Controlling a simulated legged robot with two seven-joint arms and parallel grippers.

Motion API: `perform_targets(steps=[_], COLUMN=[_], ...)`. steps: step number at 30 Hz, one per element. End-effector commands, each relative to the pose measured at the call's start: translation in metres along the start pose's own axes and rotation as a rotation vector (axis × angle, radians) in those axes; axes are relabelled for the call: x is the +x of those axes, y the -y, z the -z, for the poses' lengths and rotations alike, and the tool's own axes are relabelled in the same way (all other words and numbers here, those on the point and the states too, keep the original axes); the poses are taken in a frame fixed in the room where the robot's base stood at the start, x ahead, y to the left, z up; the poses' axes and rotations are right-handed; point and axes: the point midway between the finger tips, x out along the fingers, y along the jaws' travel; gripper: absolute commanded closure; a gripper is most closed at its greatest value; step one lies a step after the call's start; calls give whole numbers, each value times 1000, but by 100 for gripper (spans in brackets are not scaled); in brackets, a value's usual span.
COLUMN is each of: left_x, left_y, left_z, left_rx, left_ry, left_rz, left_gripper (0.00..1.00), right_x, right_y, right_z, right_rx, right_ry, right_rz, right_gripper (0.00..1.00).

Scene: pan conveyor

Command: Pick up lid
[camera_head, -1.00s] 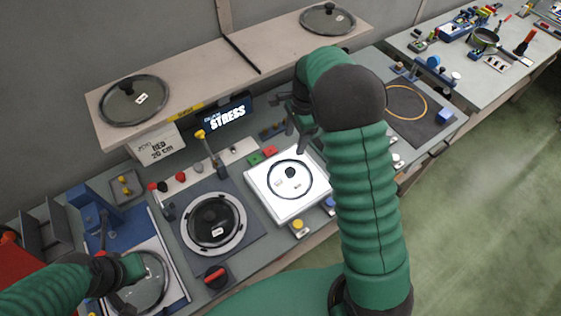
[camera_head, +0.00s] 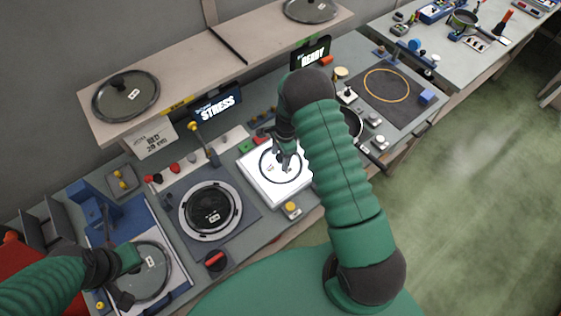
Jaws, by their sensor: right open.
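A glass lid (camera_head: 266,172) with a dark rim lies flat on the bright white panel in the middle of the bench. My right gripper (camera_head: 286,164) is open, pointing down over this lid near its centre. The gripper hides the lid's knob, and I cannot tell whether the fingers touch it. My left gripper (camera_head: 122,272) is at the lower left beside another glass lid (camera_head: 152,280) on the blue station. Its fingers are too unclear to judge. Two more lids lie on the shelf, one at the left (camera_head: 127,96) and one at the far end (camera_head: 311,9).
A round dark plate or lid (camera_head: 211,207) sits in a ring left of the white panel. A pan (camera_head: 350,122) shows partly behind my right arm. The wooden shelf (camera_head: 205,62) runs behind the bench. A black mat (camera_head: 398,101) lies at the right.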

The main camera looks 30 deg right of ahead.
Motion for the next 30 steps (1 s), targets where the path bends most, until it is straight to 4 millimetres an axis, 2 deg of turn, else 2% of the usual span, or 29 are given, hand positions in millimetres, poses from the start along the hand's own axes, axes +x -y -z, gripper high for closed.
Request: perform_targets(steps=[3, 15, 17, 30], left_x=[1, 1, 1, 2], left_y=[0, 0, 0, 0], left_z=[0, 0, 0, -1], left_rx=[0, 0, 0, 0], left_ry=[0, 0, 0, 0], left_rz=[0, 0, 0, 0], left_gripper=[100, 100, 100, 100], right_x=[0, 0, 0, -2], right_y=[0, 0, 0, 0], right_z=[2, 2, 2, 1], right_rx=[0, 0, 0, 0], right_ry=[2, 2, 2, 2], right_rz=[-1, -1, -1, -1], right_gripper=[42, 94, 100, 100])
